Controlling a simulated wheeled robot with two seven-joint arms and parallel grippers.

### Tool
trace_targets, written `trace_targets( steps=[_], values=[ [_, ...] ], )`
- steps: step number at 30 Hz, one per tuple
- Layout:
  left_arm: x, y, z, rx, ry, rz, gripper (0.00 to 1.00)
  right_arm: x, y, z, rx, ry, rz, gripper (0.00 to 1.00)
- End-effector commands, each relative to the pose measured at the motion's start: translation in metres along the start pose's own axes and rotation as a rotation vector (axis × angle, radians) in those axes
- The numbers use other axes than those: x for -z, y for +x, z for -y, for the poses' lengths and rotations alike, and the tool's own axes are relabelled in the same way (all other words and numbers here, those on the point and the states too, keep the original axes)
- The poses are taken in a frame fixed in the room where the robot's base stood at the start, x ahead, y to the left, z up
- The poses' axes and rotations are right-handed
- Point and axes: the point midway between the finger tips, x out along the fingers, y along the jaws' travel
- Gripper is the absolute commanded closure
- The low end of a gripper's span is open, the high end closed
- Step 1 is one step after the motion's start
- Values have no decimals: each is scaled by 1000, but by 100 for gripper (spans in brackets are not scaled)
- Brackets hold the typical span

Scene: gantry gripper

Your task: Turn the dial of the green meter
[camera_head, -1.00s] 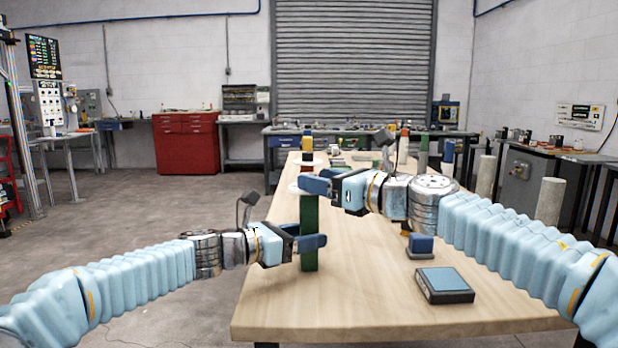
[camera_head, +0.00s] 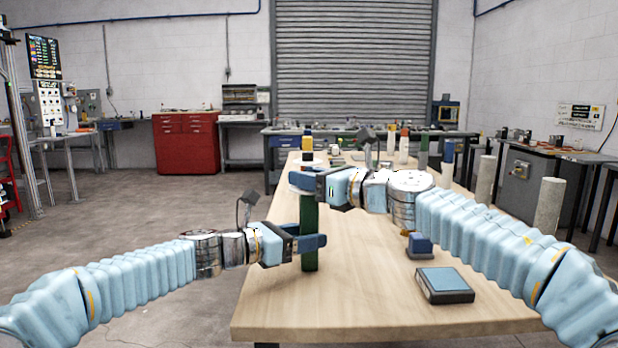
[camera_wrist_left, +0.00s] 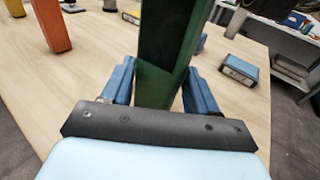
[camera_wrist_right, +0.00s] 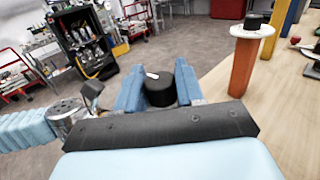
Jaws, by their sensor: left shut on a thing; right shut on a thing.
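The green meter is a tall green post (camera_head: 309,240) standing upright on the table in the head view. It also shows in the left wrist view (camera_wrist_left: 155,92), with one dark face. My left gripper (camera_head: 316,244) is shut around the lower part of the post, one blue finger on each side. My right gripper (camera_head: 312,183) is at the top of the post. In the right wrist view its blue fingers are shut on the black dial (camera_wrist_right: 162,92), which has a white mark on its top pointing up and left. The dial is hidden in the head view.
An orange post with a white disc and black knob (camera_wrist_right: 243,68) stands beside the green meter. A blue-topped box (camera_head: 444,283) and a small blue block (camera_head: 420,243) lie on the right of the table (camera_head: 360,310). The table's front is clear.

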Motion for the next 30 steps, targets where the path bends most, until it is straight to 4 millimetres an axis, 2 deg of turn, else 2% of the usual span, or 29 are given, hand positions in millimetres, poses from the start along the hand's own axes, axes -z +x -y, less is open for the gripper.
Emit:
trace_targets(
  steps=[8,21,30],
  values=[
    [0,0,0,-1,0,0,63,0,1,1,-84,2,0,93],
    [0,0,0,0,1,0,63,0,1,2,-374,2,3,93],
    [0,0,0,1,2,-1,63,-1,0,2,-494,1,4,93]
  ],
)
